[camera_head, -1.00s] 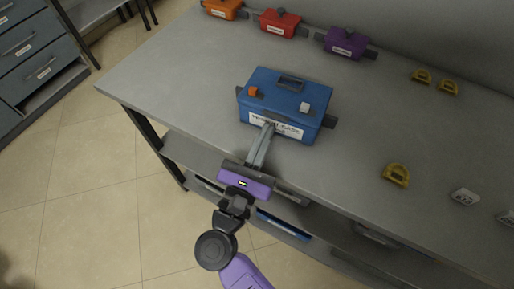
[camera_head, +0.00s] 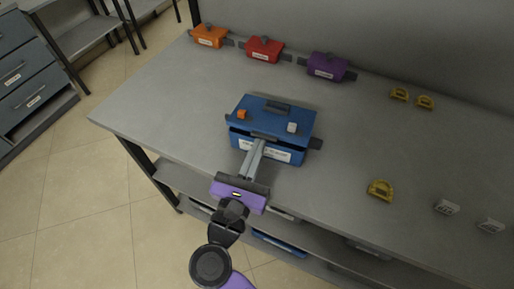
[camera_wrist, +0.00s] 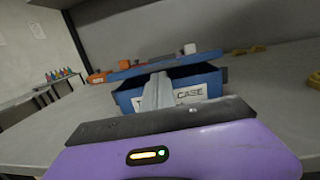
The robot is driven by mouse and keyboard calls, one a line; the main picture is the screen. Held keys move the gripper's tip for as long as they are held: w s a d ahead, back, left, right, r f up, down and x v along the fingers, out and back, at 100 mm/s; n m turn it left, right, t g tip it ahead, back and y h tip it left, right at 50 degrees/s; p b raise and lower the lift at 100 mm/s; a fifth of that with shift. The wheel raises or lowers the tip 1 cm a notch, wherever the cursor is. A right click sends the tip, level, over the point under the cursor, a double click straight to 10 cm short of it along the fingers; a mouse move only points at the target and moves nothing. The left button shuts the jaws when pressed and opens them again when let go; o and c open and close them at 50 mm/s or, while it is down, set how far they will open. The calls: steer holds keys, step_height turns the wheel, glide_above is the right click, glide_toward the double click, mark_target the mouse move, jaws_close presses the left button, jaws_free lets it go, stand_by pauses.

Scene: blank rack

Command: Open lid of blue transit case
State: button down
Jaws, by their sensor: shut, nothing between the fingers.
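The blue transit case (camera_head: 268,143) stands on the grey table with a white label on its front, reading "CASE" in the wrist view (camera_wrist: 190,95). Its lid (camera_head: 273,112) is raised slightly at the front, and a dark gap shows between lid and body. An orange block (camera_head: 241,114) and a white block (camera_head: 292,127) are on the lid. My gripper (camera_head: 258,143) is shut and empty, its fingers pointing at the case's front. In the wrist view the fingertips (camera_wrist: 160,78) reach the gap below the lid's front edge; whether they touch the lid is unclear.
Orange (camera_head: 210,37), red (camera_head: 264,49) and purple (camera_head: 327,67) small cases stand along the back. Yellow D-shaped pieces (camera_head: 380,190) and white labelled blocks (camera_head: 446,207) lie at right. The table left of the case is clear.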

steer(key=w+r+p, duration=0.1)
steer(key=r, duration=0.1)
steer(key=r+p, duration=0.1)
steer(key=r, duration=0.2)
steer(key=w+r+p, duration=0.1)
steer(key=r, duration=0.2)
steer(key=shift+w+d+r+p, duration=0.25)
steer(key=shift+w+d+p, duration=0.05)
steer(key=shift+d+p, duration=0.1)
steer(key=w+d+r+p, duration=0.2)
steer(key=w+r, duration=0.3)
steer(key=w, duration=0.2)
steer(key=shift+w+r, duration=0.35)
steer(key=shift+r, duration=0.1)
stand_by(0.7)
